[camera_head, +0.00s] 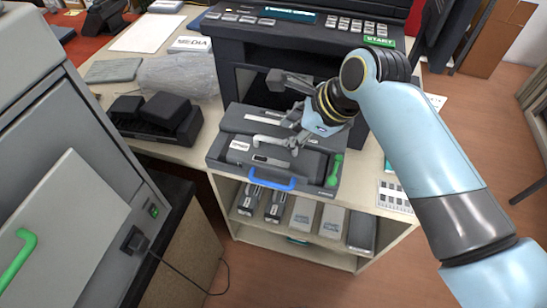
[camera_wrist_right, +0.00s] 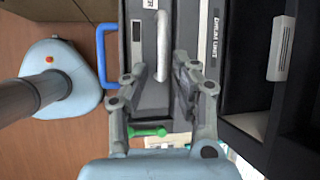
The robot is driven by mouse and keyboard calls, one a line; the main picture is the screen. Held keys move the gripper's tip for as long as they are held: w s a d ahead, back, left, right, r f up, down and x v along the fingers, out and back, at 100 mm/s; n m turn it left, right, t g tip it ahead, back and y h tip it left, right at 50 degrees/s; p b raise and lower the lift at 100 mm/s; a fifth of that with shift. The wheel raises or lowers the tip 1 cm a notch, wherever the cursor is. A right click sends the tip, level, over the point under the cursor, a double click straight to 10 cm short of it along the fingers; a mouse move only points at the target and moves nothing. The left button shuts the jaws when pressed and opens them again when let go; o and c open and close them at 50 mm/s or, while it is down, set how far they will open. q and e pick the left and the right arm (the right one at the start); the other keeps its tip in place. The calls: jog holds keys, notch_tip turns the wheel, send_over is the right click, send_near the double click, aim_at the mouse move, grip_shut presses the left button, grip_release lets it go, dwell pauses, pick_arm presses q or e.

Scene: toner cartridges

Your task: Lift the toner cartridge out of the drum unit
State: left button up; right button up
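The drum unit (camera_head: 250,119) is a dark block on the table in front of the printer; its label shows in the right wrist view (camera_wrist_right: 213,35). The dark toner cartridge (camera_head: 275,160) sits in its front part, with a light grey handle (camera_head: 266,140) on top. A blue handle (camera_head: 270,179) is at the front, and a green lever (camera_head: 335,171) at the right end. My right gripper (camera_head: 288,134) is above the cartridge, open. In the right wrist view its fingertips (camera_wrist_right: 161,68) are apart, on either side of the grey handle (camera_wrist_right: 163,45); contact cannot be told. My left gripper is out of view.
The printer (camera_head: 296,45) stands close behind the drum unit. A black tray (camera_head: 155,120) and a grey bag (camera_head: 183,75) lie to the left. The shelf (camera_head: 300,250) below holds several cartridges. A grey machine (camera_head: 60,150) stands at the left.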

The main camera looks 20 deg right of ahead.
aim_at(276, 140)
jog(key=x, duration=0.7)
jog(key=shift+w+r, duration=0.15)
jog(key=shift+w, duration=0.1)
grip_shut()
